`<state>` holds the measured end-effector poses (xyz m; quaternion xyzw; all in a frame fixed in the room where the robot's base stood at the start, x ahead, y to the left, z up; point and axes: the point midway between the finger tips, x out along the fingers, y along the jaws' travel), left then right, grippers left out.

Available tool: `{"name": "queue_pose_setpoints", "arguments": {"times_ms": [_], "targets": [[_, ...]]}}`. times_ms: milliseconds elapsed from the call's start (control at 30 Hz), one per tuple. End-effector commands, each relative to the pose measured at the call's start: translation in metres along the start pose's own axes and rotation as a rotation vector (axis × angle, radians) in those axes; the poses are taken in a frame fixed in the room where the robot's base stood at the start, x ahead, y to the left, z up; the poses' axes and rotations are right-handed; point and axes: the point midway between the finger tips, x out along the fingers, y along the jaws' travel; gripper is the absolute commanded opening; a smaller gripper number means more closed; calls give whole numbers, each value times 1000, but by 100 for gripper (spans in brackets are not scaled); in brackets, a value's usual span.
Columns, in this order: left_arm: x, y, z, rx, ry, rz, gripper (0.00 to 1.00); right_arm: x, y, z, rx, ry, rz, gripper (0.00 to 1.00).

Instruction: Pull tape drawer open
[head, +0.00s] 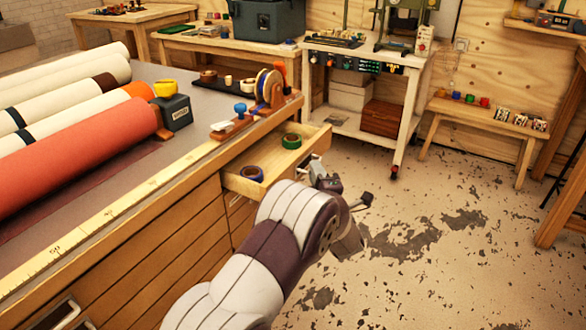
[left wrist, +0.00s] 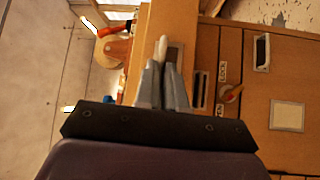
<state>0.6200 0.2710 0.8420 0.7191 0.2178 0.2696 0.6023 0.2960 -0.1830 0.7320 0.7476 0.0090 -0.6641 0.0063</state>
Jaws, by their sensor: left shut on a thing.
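The tape drawer (head: 243,187) is a pale wooden drawer at the bench's near right corner. It stands partly open, with a blue tape roll (head: 252,173) and a green tape roll (head: 291,141) inside. My left gripper (head: 316,168) is at the drawer's front, shut on its handle. In the left wrist view the closed fingers (left wrist: 164,68) pinch a pale bar, the handle (left wrist: 162,45), against the wooden front. Part of the drawer front is hidden behind my arm in the head view. My right gripper is in neither view.
Large rolls, one red (head: 85,145), lie on the workbench beside a yellow ruler strip (head: 110,222). A tape dispenser (head: 268,90) stands above the drawer. A lock knob (left wrist: 232,94) sits on the neighbouring front. A white cart (head: 408,105) stands behind; the floor right of the drawer is clear.

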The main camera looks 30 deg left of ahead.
Motion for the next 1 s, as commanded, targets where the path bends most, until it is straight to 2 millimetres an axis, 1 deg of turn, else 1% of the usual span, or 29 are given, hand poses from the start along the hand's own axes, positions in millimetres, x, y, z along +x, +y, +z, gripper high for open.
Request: {"name": "queue_pose_setpoints", "arguments": {"times_ms": [33,200,400,600,967,1000], "targets": [[-9,-2,9,0,-4,-2,0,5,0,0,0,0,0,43],[-30,5,30,1,-3,-2,0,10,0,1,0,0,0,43],[-46,10,46,1,-1,-2,0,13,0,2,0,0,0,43],[-52,12,52,1,0,-3,0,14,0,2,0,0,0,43],[-52,12,52,2,1,-3,0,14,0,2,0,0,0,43],[-52,12,52,2,0,-3,22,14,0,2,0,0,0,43]]}}
